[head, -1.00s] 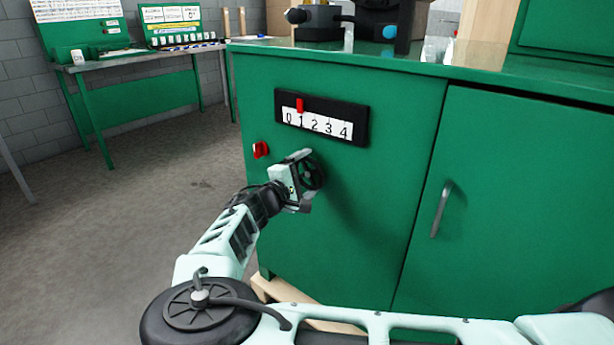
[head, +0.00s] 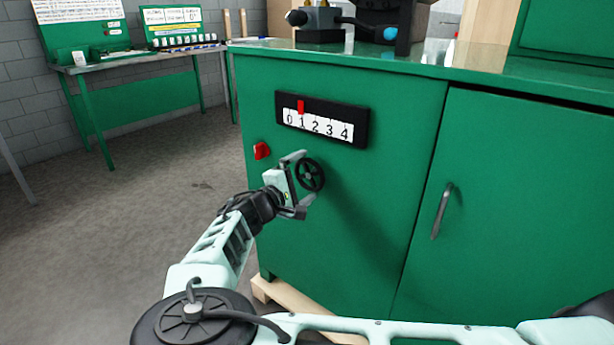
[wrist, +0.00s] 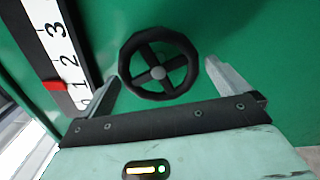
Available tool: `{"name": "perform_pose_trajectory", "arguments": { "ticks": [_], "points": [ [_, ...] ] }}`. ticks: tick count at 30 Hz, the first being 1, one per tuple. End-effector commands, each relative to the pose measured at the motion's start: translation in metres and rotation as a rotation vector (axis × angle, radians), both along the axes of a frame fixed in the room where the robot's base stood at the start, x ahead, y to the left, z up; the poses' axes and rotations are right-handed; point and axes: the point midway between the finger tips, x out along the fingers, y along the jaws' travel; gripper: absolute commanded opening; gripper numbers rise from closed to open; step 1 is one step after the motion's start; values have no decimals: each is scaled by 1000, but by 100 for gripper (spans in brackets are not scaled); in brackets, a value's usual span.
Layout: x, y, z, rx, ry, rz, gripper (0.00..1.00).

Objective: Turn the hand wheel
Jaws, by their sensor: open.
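The hand wheel (head: 310,175) is a small black wheel with spokes on the green cabinet front, below the scale. It also shows in the wrist view (wrist: 159,66), whole and centred ahead of the jaws. My gripper (head: 299,178) is open just in front of the wheel, with a finger to either side in the wrist view (wrist: 162,80). No finger visibly grips the rim. The scale (head: 321,120) is a black-framed white strip numbered 0 to 4. Its red pointer (head: 300,107) stands near 1.
A red knob (head: 261,150) sits on the cabinet left of the wheel. A door handle (head: 441,210) is to the right. The cabinet (head: 400,110) has a machine on top. A green workbench (head: 130,105) stands at the back left, with open floor before it.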

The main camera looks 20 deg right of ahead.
Motion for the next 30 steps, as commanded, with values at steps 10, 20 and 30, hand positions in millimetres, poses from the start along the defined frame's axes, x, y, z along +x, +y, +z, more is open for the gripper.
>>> {"name": "perform_pose_trajectory", "arguments": {
  "ticks": [10,20,30],
  "points": [
    [-47,66,0,2,1,5,100],
    [-84,115,0,2,0,2,100],
    [-93,127,-1,1,1,0,100]
  ]
}}
